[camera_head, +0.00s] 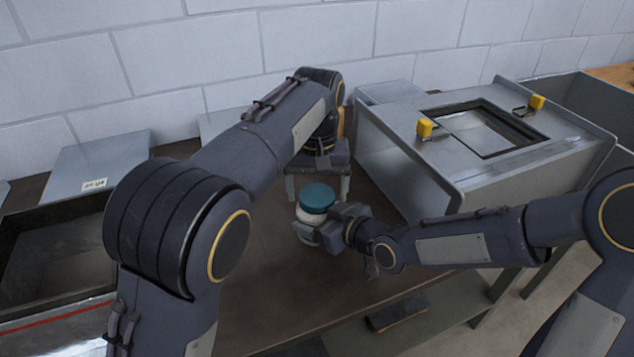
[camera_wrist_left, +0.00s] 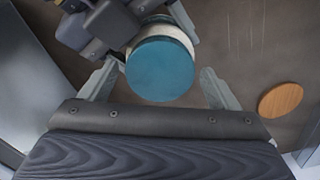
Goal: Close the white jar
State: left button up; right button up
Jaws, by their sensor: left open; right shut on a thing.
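The white jar (camera_head: 308,217) stands upright on the dark brown table, with a round teal lid (camera_head: 317,197) on its top. My right gripper (camera_head: 322,234) is shut on the jar's body from the right. My left gripper (camera_head: 318,188) points down over the lid, open, with one finger on each side. In the left wrist view the lid (camera_wrist_left: 160,69) lies between the two spread fingers (camera_wrist_left: 158,88), with gaps on both sides. A strip of the white jar (camera_wrist_left: 172,29) shows past the lid's edge. Whether the lid is tightened cannot be told.
A grey metal box (camera_head: 400,150) with a framed opening and yellow-knobbed handles stands at the right. An open bin (camera_head: 60,225) is at the left. A flat orange-brown disc (camera_wrist_left: 281,99) lies on the table in the left wrist view. The table's front middle is clear.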

pick_arm(q)
jog(key=c, duration=1)
jog(key=o, duration=1.2)
jog(key=shift+c, duration=0.2)
notch_tip(320, 180, up, 12)
pick_arm(e)
jog(key=o, duration=2)
jog(key=shift+c, duration=0.2)
